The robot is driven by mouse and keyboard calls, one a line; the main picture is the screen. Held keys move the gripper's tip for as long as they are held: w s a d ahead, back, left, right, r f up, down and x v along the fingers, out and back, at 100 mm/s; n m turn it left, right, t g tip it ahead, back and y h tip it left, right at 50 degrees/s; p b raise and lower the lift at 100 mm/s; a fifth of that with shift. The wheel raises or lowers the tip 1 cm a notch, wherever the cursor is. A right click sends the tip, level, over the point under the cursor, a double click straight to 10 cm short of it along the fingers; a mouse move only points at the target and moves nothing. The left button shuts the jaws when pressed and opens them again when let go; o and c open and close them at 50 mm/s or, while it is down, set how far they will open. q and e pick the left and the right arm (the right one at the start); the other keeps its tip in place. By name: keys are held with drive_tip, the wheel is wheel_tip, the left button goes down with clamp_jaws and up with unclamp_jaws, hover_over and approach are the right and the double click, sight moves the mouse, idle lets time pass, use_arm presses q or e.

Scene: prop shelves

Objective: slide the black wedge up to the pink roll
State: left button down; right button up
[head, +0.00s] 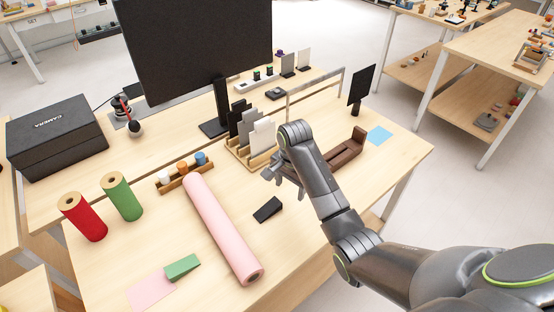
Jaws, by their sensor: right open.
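The black wedge (268,209) lies on the wooden table, to the right of the pink roll (222,229), with a strip of bare wood between them. The pink roll lies on its side, running from the small wooden rack down toward the table's front edge. My right gripper (272,178) is open and empty, held above the table beyond the wedge. It is apart from both the wedge and the roll. My left gripper is not in the head view.
A green wedge (183,267) rests by a pink sheet (151,291) left of the roll. Red (82,217) and green (121,196) rolls stand upright at left. A wooden rack with cards (250,143) and a brown holder (342,148) stand near my right arm. The front right tabletop is clear.

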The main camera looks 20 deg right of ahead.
wheel_tip(320, 180, up, 6)
drive_tip(key=m, duration=0.2)
hover_over(277, 201)
drive_tip(key=shift+g, duration=0.3)
wheel_tip(277, 201, down, 17)
drive_tip(key=b, duration=0.5)
